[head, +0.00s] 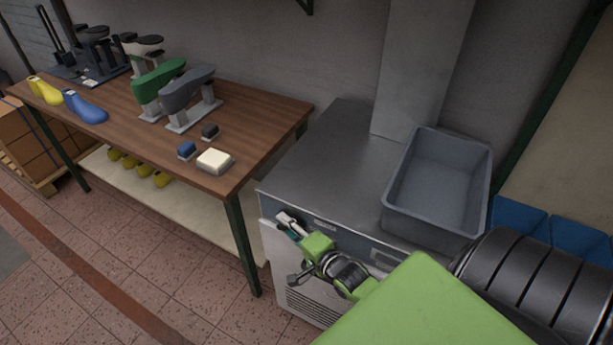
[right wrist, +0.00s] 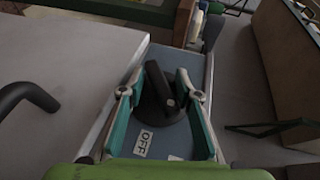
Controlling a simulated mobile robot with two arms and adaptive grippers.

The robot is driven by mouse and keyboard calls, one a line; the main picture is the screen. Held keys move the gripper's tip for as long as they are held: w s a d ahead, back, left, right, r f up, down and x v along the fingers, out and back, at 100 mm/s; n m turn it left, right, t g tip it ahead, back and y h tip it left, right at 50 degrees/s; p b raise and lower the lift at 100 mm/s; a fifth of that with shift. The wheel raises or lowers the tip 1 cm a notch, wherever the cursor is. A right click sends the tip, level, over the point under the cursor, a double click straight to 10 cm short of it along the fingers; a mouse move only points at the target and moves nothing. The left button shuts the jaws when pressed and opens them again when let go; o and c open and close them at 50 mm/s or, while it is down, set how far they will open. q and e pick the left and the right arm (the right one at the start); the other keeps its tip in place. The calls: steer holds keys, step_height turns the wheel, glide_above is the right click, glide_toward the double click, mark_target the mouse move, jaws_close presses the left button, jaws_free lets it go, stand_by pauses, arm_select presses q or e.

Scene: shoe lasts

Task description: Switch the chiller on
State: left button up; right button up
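The chiller (head: 325,165) is a metal-topped cabinet with a pale vented front, right of the workbench in the head view. In the right wrist view, a black rotary switch (right wrist: 160,90) sits on its blue-grey panel (right wrist: 145,120), with a white "OFF" label (right wrist: 143,142) below it. My right gripper (head: 288,226) is at the chiller's upper front left. Its teal fingers (right wrist: 162,76) are open, one on each side of the switch's raised handle; I cannot tell whether they touch it. The switch is hidden in the head view. My left gripper is out of view.
A grey bin (head: 440,227) stands on the chiller's right side, before a metal column (head: 415,70). The wooden workbench (head: 235,120) holds several shoe lasts, stands and small blocks. A black curved handle (right wrist: 28,95) lies left of the gripper in the wrist view.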

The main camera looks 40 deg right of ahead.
steer(key=shift+f+m+t+b, duration=0.25)
steer(key=shift+t+b, duration=0.35)
steer(key=shift+b, duration=1.05)
steer(key=shift+f+m+t+b, duration=0.2)
steer(key=shift+t+b, duration=0.4)
steer(key=shift+b, duration=1)
steer(key=s+b, duration=0.2)
steer(key=s, duration=1.2)
steer(key=a+f+n+g+y, duration=0.1)
steer(key=a+f+n+g, duration=0.55)
steer(key=a+n, duration=0.3)
steer(key=s+a+f+n+g, duration=0.2)
steer(key=s+f+n+g, duration=0.6)
steer(key=s+f+n, duration=0.1)
steer(key=shift+a+f+n+h, duration=0.3)
steer(key=shift+a+f+n, duration=0.1)
steer(key=shift+n, duration=0.2)
